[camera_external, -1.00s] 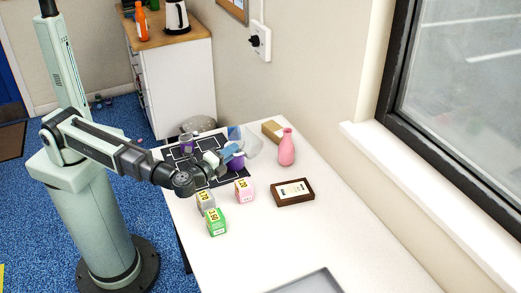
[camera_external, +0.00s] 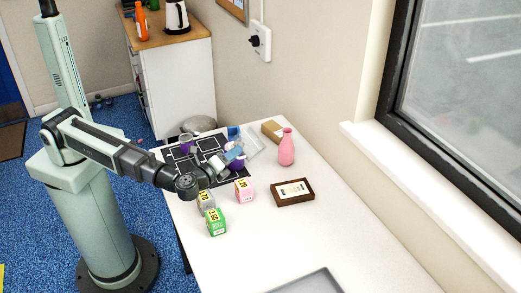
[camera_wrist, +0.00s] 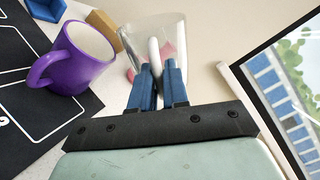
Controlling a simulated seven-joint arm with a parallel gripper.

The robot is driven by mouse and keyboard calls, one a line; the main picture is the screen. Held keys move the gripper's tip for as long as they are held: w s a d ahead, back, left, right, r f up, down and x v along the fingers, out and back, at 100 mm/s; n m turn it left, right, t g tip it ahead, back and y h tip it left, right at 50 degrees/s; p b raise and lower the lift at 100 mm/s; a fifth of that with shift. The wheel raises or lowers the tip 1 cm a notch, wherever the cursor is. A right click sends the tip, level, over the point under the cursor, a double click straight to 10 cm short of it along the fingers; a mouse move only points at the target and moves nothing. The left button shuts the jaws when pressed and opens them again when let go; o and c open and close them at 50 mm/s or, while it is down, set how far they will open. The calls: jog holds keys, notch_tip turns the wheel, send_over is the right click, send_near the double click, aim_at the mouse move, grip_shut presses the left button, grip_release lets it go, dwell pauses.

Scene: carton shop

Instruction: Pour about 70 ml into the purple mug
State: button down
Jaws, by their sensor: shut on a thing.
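The purple mug (camera_external: 237,163) stands upright on the black mat, partly hidden by my gripper in the external view. In the wrist view the purple mug (camera_wrist: 75,58) is at left, its handle toward the left and its inside pale. I cannot tell how much liquid is in it. My gripper (camera_wrist: 157,82) is shut on a clear vessel (camera_wrist: 163,32), which is tilted and held beside the mug. In the external view my gripper (camera_external: 235,153) and the vessel (camera_external: 256,146) are close to the mug. No pouring stream or liquid level is clear.
A pink vase (camera_external: 286,150) and a cardboard box (camera_external: 271,131) stand behind the vessel. The table front is mostly clear, with a grey tray (camera_external: 312,281).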

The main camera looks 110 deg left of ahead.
aim_at(248, 160)
jog(key=shift+w+f+m, duration=0.1)
jog(key=shift+f+m, duration=0.6)
jog(key=shift+m, duration=0.5)
dwell(1.0)
jog(key=shift+w+d+r+m, duration=0.1)
jog(key=shift+w+r+m, duration=0.15)
jog(key=shift+m, duration=0.55)
jog(key=w+f+m, duration=0.1)
jog(key=w+d+m, duration=0.1)
jog(key=m, duration=0.1)
jog(key=shift+w+f+m, duration=0.3)
jog(key=shift+f, duration=0.1)
jog(key=shift+w+d+r+m+g, duration=0.2)
jog(key=shift+w+r+m, duration=0.25)
jog(key=shift+m, duration=0.45)
jog(key=shift+w+d+r+m+g, duration=0.2)
jog(key=shift+w+m, duration=0.3)
jog(key=shift+m, duration=0.4)
